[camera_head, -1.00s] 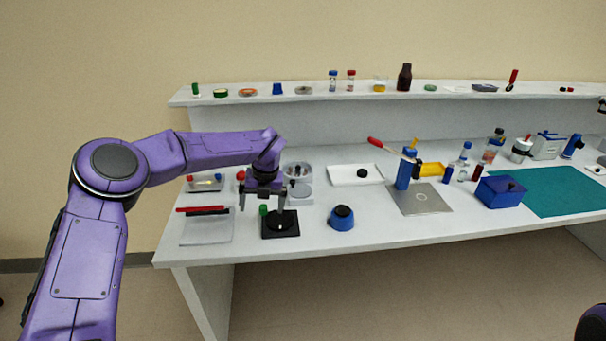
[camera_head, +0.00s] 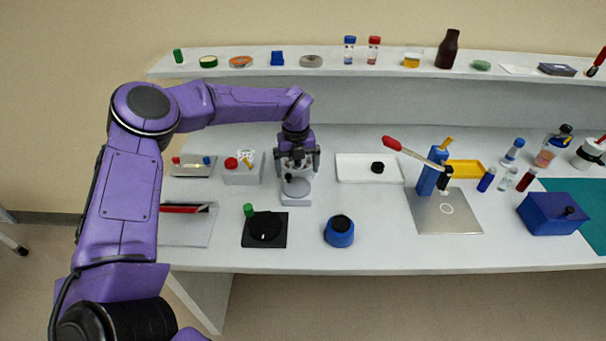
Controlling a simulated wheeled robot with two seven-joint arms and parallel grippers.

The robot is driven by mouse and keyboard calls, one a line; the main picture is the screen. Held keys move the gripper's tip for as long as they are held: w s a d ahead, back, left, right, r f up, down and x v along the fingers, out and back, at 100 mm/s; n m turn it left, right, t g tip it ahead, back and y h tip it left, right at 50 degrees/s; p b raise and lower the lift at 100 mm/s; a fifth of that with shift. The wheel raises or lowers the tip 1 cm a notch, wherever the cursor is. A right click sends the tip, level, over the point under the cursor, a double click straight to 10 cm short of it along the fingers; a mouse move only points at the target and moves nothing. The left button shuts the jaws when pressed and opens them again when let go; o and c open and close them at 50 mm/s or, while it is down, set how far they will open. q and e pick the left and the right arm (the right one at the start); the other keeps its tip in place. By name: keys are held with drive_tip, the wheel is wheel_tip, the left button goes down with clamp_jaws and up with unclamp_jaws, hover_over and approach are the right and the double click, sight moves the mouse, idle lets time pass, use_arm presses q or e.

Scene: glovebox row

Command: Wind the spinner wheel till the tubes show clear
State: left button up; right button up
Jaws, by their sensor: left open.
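A black square base with a round black disc and an upright green knob (camera_head: 265,229) stands near the table's front left; it looks like the spinner wheel. My left gripper (camera_head: 298,172) is open, pointing down, behind and right of this wheel and apart from it. It is over a grey stand with a round plate (camera_head: 296,188). My gripper hides the upper part of this stand, and I cannot tell whether its fingers touch it. I cannot make out clearly which tubes belong to the wheel. My right gripper is not in view.
A blue round pot with a black top (camera_head: 339,231) stands right of the wheel. A grey box with a red knob (camera_head: 243,168) is left of my gripper. A white tray (camera_head: 352,169) lies to the right. Bare table lies between the pot and the metal plate (camera_head: 447,213).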

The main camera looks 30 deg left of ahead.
sight(297, 186)
use_arm(q)
drive_tip(key=shift+s+a+f+p, duration=0.15)
drive_tip(key=shift+s+f+p, duration=0.35)
drive_tip(key=shift+s+f, duration=0.7)
drive_tip(key=w+f, duration=0.2)
drive_tip(key=f, duration=0.1)
drive_tip(key=shift+w+d+f, duration=0.15)
drive_tip(key=shift+d+f, duration=0.05)
drive_tip(key=shift+f, duration=0.1)
drive_tip(key=shift+r, duration=0.15)
drive_tip(key=shift+s+r, duration=0.1)
drive_tip(key=shift+s, duration=0.25)
drive_tip(key=c, duration=0.8)
drive_tip(key=shift+o, duration=0.2)
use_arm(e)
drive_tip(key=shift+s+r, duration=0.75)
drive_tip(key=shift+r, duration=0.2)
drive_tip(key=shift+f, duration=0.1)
